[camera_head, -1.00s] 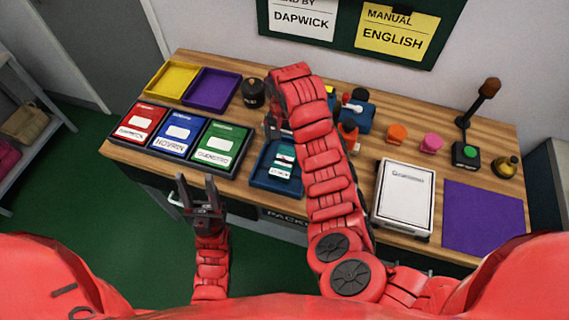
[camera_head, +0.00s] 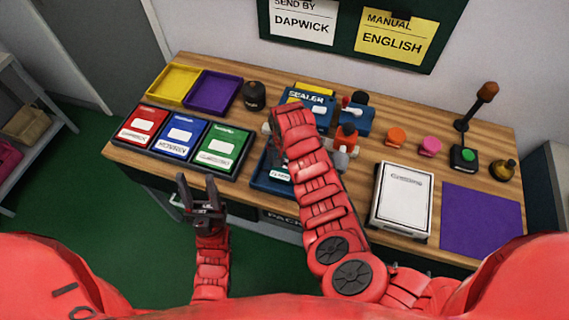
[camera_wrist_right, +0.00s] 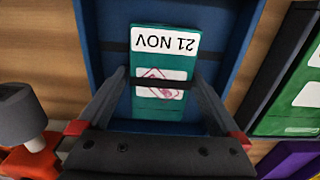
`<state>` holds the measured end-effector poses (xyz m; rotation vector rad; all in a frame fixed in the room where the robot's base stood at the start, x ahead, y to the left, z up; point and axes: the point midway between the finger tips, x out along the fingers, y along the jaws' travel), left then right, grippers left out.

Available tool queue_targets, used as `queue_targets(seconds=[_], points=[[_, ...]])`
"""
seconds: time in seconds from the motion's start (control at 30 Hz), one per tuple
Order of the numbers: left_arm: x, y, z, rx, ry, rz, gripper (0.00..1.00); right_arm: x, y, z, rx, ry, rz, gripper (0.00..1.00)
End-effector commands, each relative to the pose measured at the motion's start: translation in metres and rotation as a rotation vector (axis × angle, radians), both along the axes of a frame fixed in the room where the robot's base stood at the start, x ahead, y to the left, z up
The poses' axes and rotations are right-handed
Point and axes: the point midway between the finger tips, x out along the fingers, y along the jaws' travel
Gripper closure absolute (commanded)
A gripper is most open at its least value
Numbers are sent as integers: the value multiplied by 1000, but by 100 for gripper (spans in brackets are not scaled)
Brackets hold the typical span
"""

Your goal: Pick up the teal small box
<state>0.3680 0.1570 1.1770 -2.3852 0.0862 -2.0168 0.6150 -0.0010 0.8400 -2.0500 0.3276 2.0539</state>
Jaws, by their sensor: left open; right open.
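The teal small box (camera_wrist_right: 165,72) lies in a blue tray (camera_wrist_right: 97,40) in the right wrist view, with a white label reading 21 NOV and a pink stamp mark. My right gripper (camera_wrist_right: 163,78) is open, with its fingers over the tray on either side of the box's near part; whether they touch it I cannot tell. In the head view my right arm hides most of the blue tray (camera_head: 263,176) and nearly all of the box. My left gripper (camera_head: 199,186) is open and empty, in front of the table's near edge.
Red (camera_head: 143,125), blue (camera_head: 180,134) and green (camera_head: 223,149) boxes stand left of the tray. Yellow (camera_head: 173,84) and purple (camera_head: 212,90) trays lie behind them.

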Motion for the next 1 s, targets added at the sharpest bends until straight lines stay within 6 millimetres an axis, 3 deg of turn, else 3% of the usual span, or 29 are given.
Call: queue_targets(seconds=[0.23,0.6,0.67,0.7,1.0], points=[[0,0,0,0,0,0,50,0,0,-1,0,-1,0,0],[0,0,0,0,0,0,50,0,1,-1,1,-1,1,67],[0,0,0,0,0,0,50,1,1,0,1,-3,1,74],[0,0,0,0,0,0,50,1,1,0,2,-2,0,84],[0,0,-2,0,0,0,50,1,1,1,3,-4,1,84]])
